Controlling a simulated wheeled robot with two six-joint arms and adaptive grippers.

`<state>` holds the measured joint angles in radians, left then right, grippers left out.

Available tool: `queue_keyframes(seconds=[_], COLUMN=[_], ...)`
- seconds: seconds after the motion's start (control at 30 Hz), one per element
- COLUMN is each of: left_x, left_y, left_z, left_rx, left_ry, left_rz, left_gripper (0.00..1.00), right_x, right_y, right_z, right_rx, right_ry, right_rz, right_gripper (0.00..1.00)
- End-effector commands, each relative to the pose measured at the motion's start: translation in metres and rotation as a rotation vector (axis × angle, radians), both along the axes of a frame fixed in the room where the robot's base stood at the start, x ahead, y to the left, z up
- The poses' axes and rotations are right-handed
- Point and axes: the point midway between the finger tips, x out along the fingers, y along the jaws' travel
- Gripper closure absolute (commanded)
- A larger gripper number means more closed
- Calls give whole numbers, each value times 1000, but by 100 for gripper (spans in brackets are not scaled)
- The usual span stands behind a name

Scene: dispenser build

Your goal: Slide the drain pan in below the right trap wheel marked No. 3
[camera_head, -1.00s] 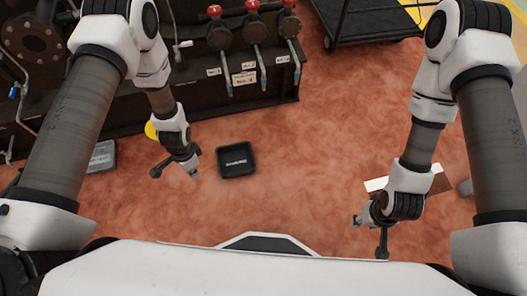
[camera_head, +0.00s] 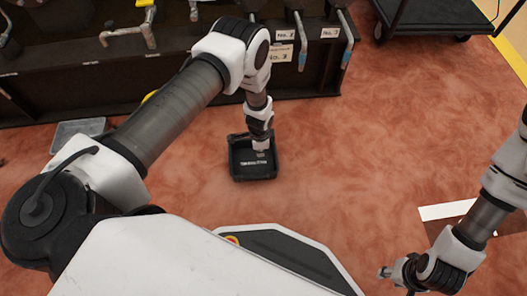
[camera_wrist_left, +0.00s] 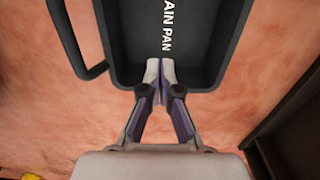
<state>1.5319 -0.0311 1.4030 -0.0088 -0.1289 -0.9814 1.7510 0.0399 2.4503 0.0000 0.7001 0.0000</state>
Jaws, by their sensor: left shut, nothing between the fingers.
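The drain pan (camera_head: 253,174), a shallow black square tray with white lettering, lies on the red floor in front of the dark bench. In the left wrist view the pan (camera_wrist_left: 200,75) shows its "AIN PAN" lettering and a loop handle on its left side. My left gripper (camera_head: 262,153) is over the pan, its fingers shut and empty. In the wrist view the fingertips (camera_wrist_left: 160,66) reach past the near rim, over the pan's inside; I cannot tell whether they touch it.
The dark bench (camera_head: 180,90) with pipes and labels spans the back left. A black cart (camera_head: 435,15) stands at the back right. A grey tray (camera_head: 75,133) lies at the left. A white and brown board (camera_head: 447,210) lies at the right.

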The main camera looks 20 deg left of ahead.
Motion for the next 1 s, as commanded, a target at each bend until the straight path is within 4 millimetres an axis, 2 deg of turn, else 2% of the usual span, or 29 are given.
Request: queue_keyframes(seconds=[0.03, 0.27, 0.4, 0.53, 1.0], left_x=[-1, -1, 14, 20, 24], left_y=[0, 0, -22, -32, -30], left_z=[-20, -70, -65, -63, -61], left_rx=[-1, 0, -1, -1, 0], left_ry=[1, 0, -4, -3, -1], left_rz=[0, 1, -4, 0, 2], left_gripper=[100, 100, 100, 100, 100], right_x=[0, 0, 1, 1, 2], right_y=[0, 0, -1, -1, -1], right_z=[-14, -42, -53, -58, -58], right_rx=[0, 0, -1, -1, -1], right_ry=[1, 0, -2, -4, -4], right_rz=[0, -2, -5, -6, -6], right_gripper=[60, 60, 60, 60, 60])
